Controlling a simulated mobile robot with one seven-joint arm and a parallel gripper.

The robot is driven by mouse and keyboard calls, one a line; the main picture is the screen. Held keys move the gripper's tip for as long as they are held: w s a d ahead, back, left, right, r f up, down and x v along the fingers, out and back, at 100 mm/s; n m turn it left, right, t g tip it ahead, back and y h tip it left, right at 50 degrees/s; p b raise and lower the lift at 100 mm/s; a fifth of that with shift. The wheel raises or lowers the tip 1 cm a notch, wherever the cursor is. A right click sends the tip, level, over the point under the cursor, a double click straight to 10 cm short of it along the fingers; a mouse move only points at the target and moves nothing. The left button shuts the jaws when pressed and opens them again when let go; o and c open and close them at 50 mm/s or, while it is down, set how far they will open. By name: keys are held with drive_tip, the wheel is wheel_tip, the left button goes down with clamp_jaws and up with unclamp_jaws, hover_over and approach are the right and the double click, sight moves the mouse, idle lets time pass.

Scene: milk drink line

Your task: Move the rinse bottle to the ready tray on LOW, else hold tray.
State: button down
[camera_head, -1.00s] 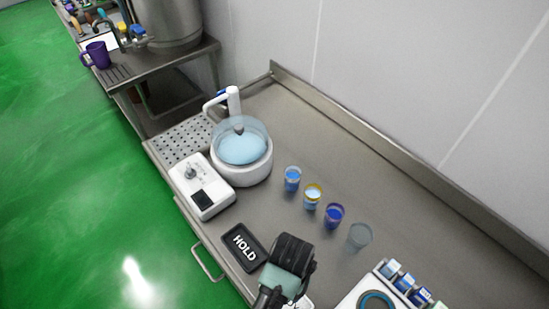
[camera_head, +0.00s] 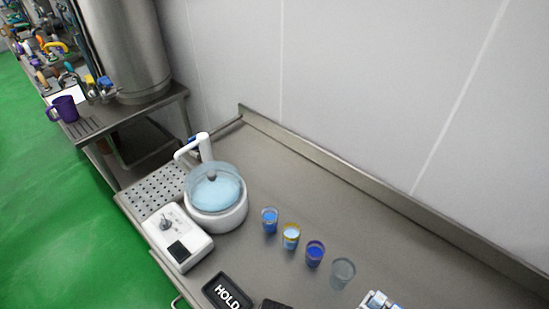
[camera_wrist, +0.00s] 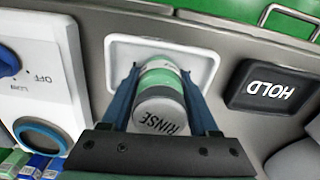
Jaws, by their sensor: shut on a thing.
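The rinse bottle (camera_wrist: 158,110), with a grey cap lettered RINSE and a green and white body, is between the fingers of my gripper (camera_wrist: 162,88) in the wrist view. My gripper is shut on it. The bottle is over a white tray (camera_wrist: 116,52); whether it touches the tray I cannot tell. The black HOLD tray (camera_wrist: 238,92) lies to the right, empty; it also shows at the bottom of the head view (camera_head: 213,291). A white panel (camera_wrist: 58,62) with a blue knob (camera_wrist: 8,62) and OFF and LOW marks is at left; the knob's setting is unclear.
In the head view, a white round bowl (camera_head: 217,197) and a white control box (camera_head: 180,237) stand at left on the steel counter. Several small cups, including a blue one (camera_head: 270,220), form a row. The counter's back right (camera_head: 400,225) is clear.

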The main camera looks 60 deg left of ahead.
drive_tip(key=shift+f, duration=0.15)
drive_tip(key=shift+c, duration=0.7)
unclamp_jaws()
wheel_tip(320, 180, up, 12)
drive_tip(key=shift+r, duration=0.2)
